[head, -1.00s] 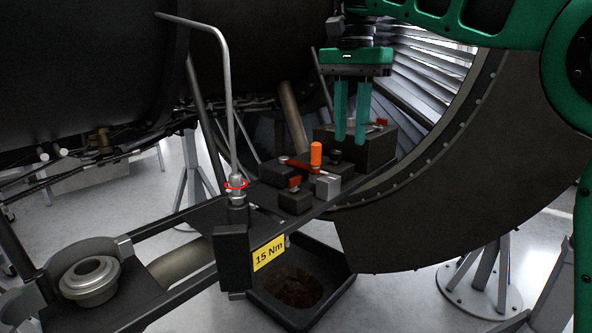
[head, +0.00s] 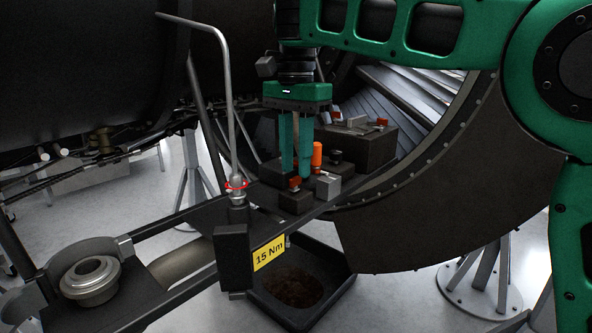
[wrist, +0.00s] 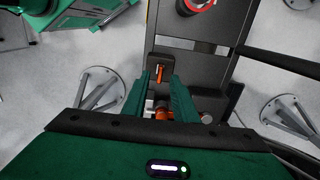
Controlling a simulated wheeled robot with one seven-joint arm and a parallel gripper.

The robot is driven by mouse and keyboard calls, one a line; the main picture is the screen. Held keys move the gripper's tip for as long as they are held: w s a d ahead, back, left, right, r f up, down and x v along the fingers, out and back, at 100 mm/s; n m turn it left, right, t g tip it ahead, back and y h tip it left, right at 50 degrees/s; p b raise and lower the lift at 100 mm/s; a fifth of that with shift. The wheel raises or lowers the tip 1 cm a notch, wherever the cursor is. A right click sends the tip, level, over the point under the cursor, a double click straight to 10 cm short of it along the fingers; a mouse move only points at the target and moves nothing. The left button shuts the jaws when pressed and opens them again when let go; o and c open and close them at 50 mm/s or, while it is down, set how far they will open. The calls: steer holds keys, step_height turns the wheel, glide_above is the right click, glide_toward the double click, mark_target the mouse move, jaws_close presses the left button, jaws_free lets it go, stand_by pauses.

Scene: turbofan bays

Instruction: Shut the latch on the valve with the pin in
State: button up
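Several small dark valve blocks stand on a bench plate. The middle block carries a red lever, now mostly hidden by my fingers, with an upright orange handle (head: 317,155) at its right. A front block (head: 296,202) has a small red latch piece (head: 295,183) on top. A larger dark block (head: 362,151) behind carries red and grey fittings. My gripper (head: 296,172) points down over the middle block, fingers apart. In the wrist view an orange part (wrist: 162,113) shows between the fingers (wrist: 160,90), and an orange-red latch piece (wrist: 164,74) lies beyond them. I cannot tell which block holds a pin.
A grey block (head: 327,186) stands right of the front block. A yellow "15 Nm" label (head: 269,253) is on the plate edge. A black tray (head: 330,282) lies below.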

mark_target(295, 184)
steer(key=shift+f, duration=1.1)
jaws_close()
